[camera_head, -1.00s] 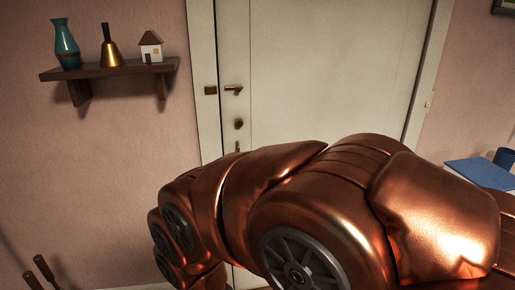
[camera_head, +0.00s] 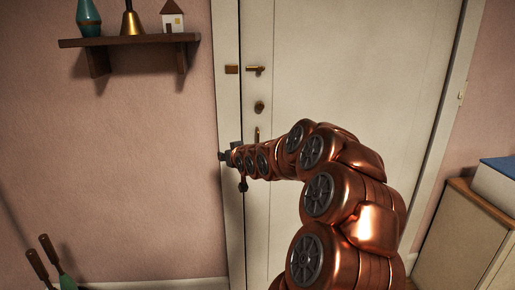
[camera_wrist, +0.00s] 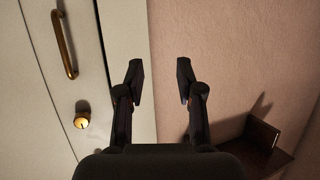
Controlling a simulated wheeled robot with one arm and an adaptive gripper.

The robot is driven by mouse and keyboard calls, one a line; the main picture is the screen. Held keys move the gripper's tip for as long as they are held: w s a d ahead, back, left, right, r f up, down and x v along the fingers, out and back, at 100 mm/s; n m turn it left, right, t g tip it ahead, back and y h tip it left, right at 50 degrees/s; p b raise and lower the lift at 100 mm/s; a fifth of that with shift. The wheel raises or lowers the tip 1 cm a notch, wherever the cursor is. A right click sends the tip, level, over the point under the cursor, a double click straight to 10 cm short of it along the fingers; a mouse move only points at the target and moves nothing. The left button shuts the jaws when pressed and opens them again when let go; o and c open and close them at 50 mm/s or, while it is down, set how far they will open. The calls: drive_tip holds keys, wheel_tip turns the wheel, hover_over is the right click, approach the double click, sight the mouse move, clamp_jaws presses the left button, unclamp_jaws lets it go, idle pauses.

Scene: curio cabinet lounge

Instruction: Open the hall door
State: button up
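The pale hall door (camera_head: 345,75) stands shut in its frame. A brass slide bolt (camera_head: 255,69) sits high on its left side, with a gap between it and a brass keeper (camera_head: 232,69) on the frame. Below are a round brass knob (camera_head: 259,107) and a brass pull handle (camera_head: 257,133), its lower part hidden by my arm. In the wrist view, the handle (camera_wrist: 65,43) and knob (camera_wrist: 82,120) lie left of the fingers. My gripper (camera_wrist: 160,78) is open and empty, apart from the handle. In the head view my gripper (camera_head: 225,156) is near the door's left frame.
A dark wall shelf (camera_head: 130,41) at upper left bears a teal vase (camera_head: 88,18), a brass bell (camera_head: 131,22) and a small house (camera_head: 172,17). A wooden cabinet (camera_head: 458,245) stands at lower right. Tools with wooden handles (camera_head: 40,262) are at lower left.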

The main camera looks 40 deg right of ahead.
sight(258, 137)
drive_tip(key=d+t+h, duration=0.1)
drive_tip(key=d, duration=0.4)
drive_tip(key=d+m+t+h+b, duration=0.1)
drive_tip(key=d, duration=0.4)
drive_tip(key=d+h+b, duration=0.1)
drive_tip(key=d, duration=0.4)
drive_tip(key=shift+s+d+f+m+t+h, duration=0.1)
drive_tip(key=shift+s+d+m+t+h, duration=0.2)
drive_tip(key=shift+d+t+h, duration=0.1)
drive_tip(key=shift+p+x, duration=0.7)
drive_tip(key=shift+x, duration=2.5)
clamp_jaws()
